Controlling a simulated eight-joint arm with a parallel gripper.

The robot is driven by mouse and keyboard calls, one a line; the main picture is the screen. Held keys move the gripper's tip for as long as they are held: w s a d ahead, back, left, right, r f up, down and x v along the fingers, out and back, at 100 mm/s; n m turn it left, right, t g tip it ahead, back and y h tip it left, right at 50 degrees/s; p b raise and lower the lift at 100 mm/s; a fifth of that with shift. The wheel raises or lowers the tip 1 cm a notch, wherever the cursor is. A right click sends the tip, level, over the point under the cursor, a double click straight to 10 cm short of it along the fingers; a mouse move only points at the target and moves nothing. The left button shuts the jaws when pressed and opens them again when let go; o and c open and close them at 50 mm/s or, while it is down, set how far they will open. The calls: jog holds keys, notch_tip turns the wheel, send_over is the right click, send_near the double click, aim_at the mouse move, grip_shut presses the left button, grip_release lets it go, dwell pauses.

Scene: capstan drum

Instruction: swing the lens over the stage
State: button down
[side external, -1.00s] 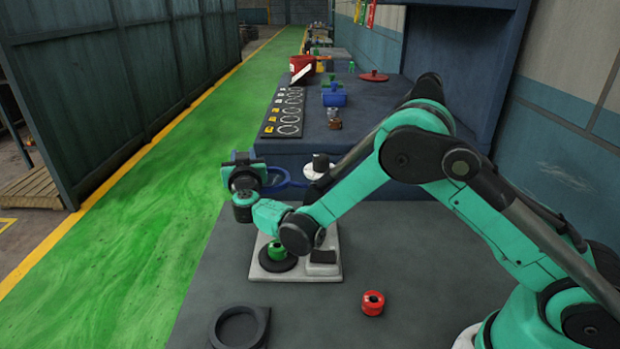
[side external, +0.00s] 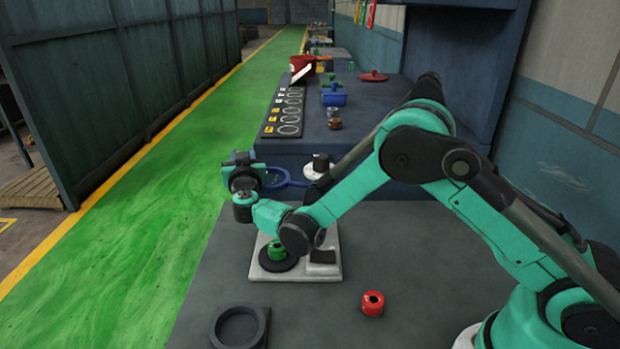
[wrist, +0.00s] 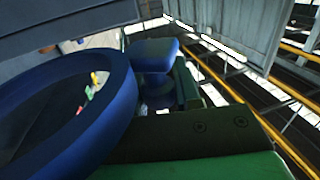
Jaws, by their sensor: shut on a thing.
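The lens is a blue ring (side external: 280,177) in the side view, held out level above and behind the white base (side external: 325,272). Its rim (wrist: 112,105) fills the left of the wrist view, with a blue knob (wrist: 155,55) beside it. My gripper (side external: 246,172) is at the ring's left side, shut on the lens knob; the grip itself is partly hidden. The stage is a black disc (side external: 291,264) on the base, with a green piece (side external: 276,250) on it. The ring appears off to the far side of the stage, not over it.
A red piece (side external: 372,303) and a black ring-shaped holder (side external: 264,325) lie on the near table. A white round part with a black knob (side external: 320,163) is right of the lens.

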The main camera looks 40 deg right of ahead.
jog(key=shift+a, duration=0.1)
jog(key=shift+s+a+n+t+y, duration=0.45)
jog(key=shift+a+n+t+y, duration=0.2)
jog(key=shift+a+y, duration=0.3)
jog(key=s+a+n+t+y, duration=0.1)
jog(key=s+a+n+y, duration=0.5)
jog(key=y, duration=0.4)
jog(key=shift+s+a, duration=0.15)
jog(key=shift+n, duration=0.25)
jog(key=c, duration=0.6)
grip_release()
jog(key=shift+c, duration=0.2)
